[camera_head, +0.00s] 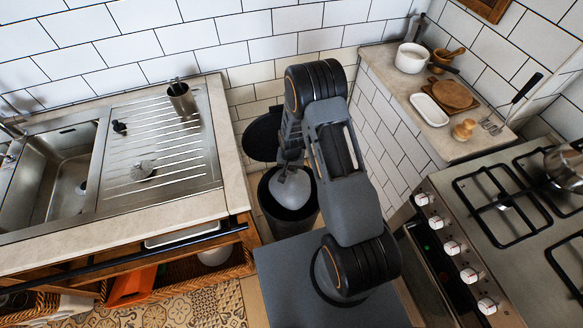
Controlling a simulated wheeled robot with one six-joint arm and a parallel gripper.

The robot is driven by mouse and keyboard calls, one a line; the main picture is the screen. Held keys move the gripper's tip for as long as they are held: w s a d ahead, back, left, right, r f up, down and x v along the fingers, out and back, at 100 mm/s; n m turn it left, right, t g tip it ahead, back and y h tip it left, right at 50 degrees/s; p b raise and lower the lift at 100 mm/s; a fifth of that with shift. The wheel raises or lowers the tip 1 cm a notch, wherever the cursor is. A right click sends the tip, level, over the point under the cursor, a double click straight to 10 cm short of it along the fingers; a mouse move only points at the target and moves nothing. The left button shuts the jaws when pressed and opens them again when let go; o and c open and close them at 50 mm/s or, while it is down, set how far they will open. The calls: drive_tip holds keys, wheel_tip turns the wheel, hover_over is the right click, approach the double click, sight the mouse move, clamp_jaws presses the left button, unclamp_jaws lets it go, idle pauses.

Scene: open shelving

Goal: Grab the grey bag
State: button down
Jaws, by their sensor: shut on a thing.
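The grey bag (292,198) shows as a pale rounded bulge inside the round black bin (291,227) in the gap between the two counters. My gripper (291,172) points down into the bin opening and is shut on the top of the bag. The bag's lower part is hidden inside the bin. The bin's dark round lid (262,138) stands raised behind the opening. My arm covers part of the bin's right side.
A sink counter (236,190) stands close on the left, with a metal cup (181,98) on its drainer. A stove (490,240) and a counter with a white pot (411,58), plates and a whisk are on the right. Tiled walls close the gap behind the bin.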

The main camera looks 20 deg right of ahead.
wheel_tip(320, 180, up, 12)
drive_tip(key=p, duration=1)
drive_tip(key=shift+f+p, duration=0.25)
drive_tip(key=shift+p, duration=0.05)
